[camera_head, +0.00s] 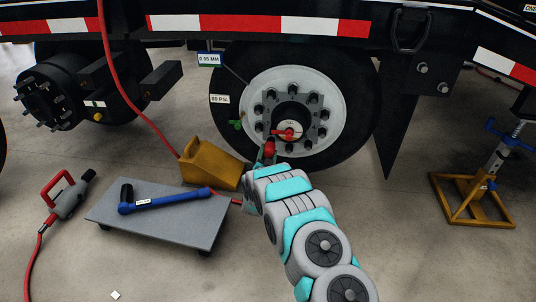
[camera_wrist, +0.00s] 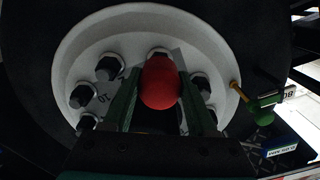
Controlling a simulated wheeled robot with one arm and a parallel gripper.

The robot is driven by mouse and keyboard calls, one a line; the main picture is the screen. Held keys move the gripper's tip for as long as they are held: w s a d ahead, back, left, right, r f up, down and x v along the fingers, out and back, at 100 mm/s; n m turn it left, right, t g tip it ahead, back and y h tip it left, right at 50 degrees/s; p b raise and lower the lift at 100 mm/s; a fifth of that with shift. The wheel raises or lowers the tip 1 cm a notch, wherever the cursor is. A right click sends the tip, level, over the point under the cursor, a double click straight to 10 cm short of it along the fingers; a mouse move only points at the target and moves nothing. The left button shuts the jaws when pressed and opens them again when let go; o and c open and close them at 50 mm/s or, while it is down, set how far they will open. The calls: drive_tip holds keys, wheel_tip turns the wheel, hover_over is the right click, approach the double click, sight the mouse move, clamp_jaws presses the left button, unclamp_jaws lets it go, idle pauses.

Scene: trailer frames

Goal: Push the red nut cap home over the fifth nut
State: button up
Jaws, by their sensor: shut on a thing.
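My gripper (camera_wrist: 158,98) is shut on the red nut cap (camera_wrist: 161,82), with a green finger on each side of it. The rounded red end faces the wrist camera. In the head view the cap (camera_head: 269,148) is small and red at the lower left of the hub, by the ring of dark nuts. Part of a dark nut (camera_wrist: 159,51) shows just behind the cap's top edge. Whether the cap touches or covers a nut is hidden. Other dark nuts (camera_wrist: 109,68) stand bare around the white wheel disc (camera_head: 254,92). I cannot read which nut is the fifth.
A green-ended fitting (camera_wrist: 263,108) sticks out by the rim. A grey creeper board (camera_head: 175,232) with a blue wrench (camera_head: 165,201), a yellow chock (camera_head: 213,164) and a yellow stand (camera_head: 470,207) are on the floor.

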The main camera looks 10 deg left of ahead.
sight(268, 155)
drive_tip(key=shift+w+b, duration=0.3)
drive_tip(key=shift+w, duration=1.75)
drive_tip(key=o, duration=1.4)
drive_tip(key=shift+s, duration=3.95)
